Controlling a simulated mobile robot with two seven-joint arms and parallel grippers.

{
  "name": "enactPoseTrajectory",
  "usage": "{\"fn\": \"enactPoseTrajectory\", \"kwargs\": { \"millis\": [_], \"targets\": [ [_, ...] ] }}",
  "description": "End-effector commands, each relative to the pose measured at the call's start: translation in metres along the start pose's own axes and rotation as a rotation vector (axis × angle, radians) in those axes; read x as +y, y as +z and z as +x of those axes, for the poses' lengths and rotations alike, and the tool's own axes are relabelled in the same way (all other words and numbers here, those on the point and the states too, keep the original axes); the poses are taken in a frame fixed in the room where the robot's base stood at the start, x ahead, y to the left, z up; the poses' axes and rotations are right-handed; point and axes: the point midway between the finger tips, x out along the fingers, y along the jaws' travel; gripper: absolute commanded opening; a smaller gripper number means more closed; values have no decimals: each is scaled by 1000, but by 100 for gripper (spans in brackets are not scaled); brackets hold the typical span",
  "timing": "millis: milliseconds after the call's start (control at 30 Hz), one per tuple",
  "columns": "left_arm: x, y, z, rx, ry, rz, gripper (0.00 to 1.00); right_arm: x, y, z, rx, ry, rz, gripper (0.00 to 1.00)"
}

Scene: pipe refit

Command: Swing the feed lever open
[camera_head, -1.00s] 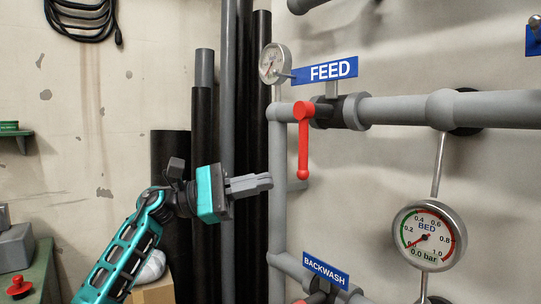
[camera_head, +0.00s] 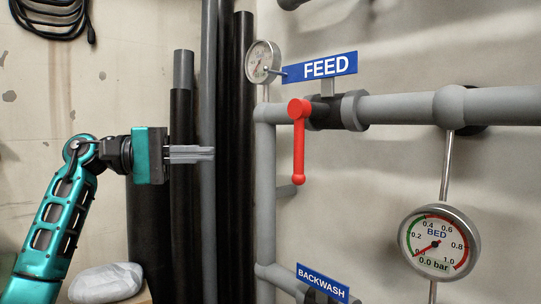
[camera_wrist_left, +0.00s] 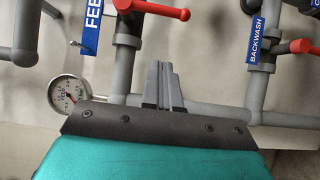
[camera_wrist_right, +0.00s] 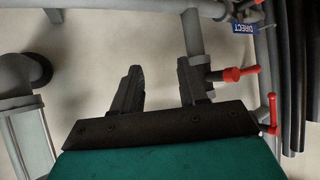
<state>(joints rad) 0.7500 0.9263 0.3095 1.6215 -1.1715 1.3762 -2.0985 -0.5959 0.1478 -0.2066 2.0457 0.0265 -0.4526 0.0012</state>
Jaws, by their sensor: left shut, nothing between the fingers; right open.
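The red feed lever (camera_head: 299,142) hangs straight down from its valve (camera_head: 335,111) on the grey pipe, below the blue FEED sign (camera_head: 320,66). The lever also shows in the left wrist view (camera_wrist_left: 155,9), at the top edge. My left gripper (camera_head: 212,153) is shut and empty, pointing right, to the left of the lever and apart from it. It also shows in the left wrist view (camera_wrist_left: 164,87), fingers together. My right gripper (camera_wrist_right: 158,85) is open and empty in the right wrist view and is out of the head view.
A small gauge (camera_head: 262,62) stands left of the FEED sign. The BED gauge (camera_head: 438,243) is at the lower right. A BACKWASH sign (camera_head: 323,284) is below. Dark upright pipes (camera_head: 236,190) stand behind my left gripper. Red handles (camera_wrist_right: 235,74) show in the right wrist view.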

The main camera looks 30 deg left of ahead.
Motion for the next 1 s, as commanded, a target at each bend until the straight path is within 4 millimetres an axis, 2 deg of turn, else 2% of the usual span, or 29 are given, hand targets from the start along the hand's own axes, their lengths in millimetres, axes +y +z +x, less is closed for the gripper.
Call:
{"fn": "enactPoseTrajectory", "kwargs": {
  "millis": [167,267,633,800,1000],
  "targets": [
    [0,0,10,-2,-1,-1,0,0,0,-2,-3,2,1,43],
    [2,1,25,-4,1,-1,0,1,-3,-5,-3,4,0,43],
    [2,1,103,-5,3,-3,0,8,-2,-12,-11,22,-5,43],
    [1,19,120,-2,1,-1,0,8,-1,-12,-12,23,-6,43],
    [0,28,128,-1,1,-2,0,9,-3,-13,-5,24,-8,43]
  ]
}}
